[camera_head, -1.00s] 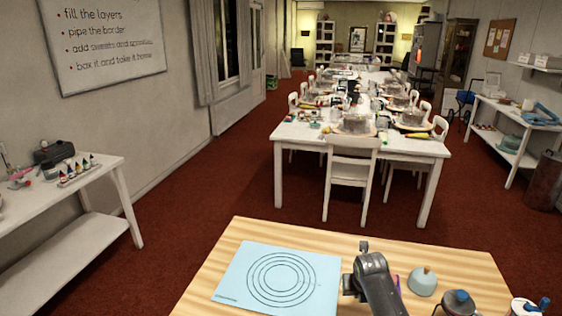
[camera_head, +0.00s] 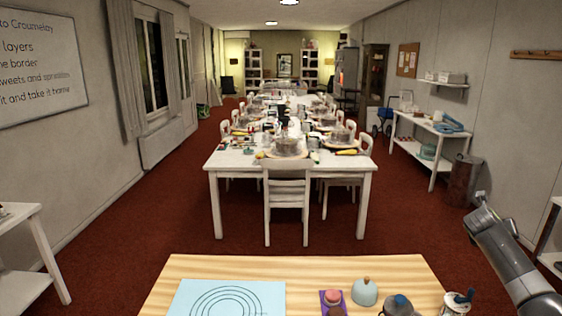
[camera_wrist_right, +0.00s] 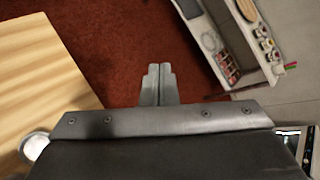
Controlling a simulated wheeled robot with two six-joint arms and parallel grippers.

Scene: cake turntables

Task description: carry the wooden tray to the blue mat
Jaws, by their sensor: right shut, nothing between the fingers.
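The blue mat (camera_head: 228,301), printed with dark rings, lies flat on the wooden-topped table at the bottom of the head view. Its near part is cut off by the picture's edge. I cannot make out the wooden tray in either current view. My right gripper (camera_wrist_right: 157,85) shows in the wrist view, its fingers shut together and empty over red carpet, to the right of a light wooden surface. My right arm reaches in at the right of the head view, clear of the table. My left gripper is not in view.
The near wooden table (camera_head: 300,268) also bears a pink item on a purple piece (camera_head: 332,298), a pale-blue dome (camera_head: 365,291) and a grey pot (camera_head: 399,306). A long white table (camera_head: 230,160) with chairs stands beyond. Red carpet is open between them.

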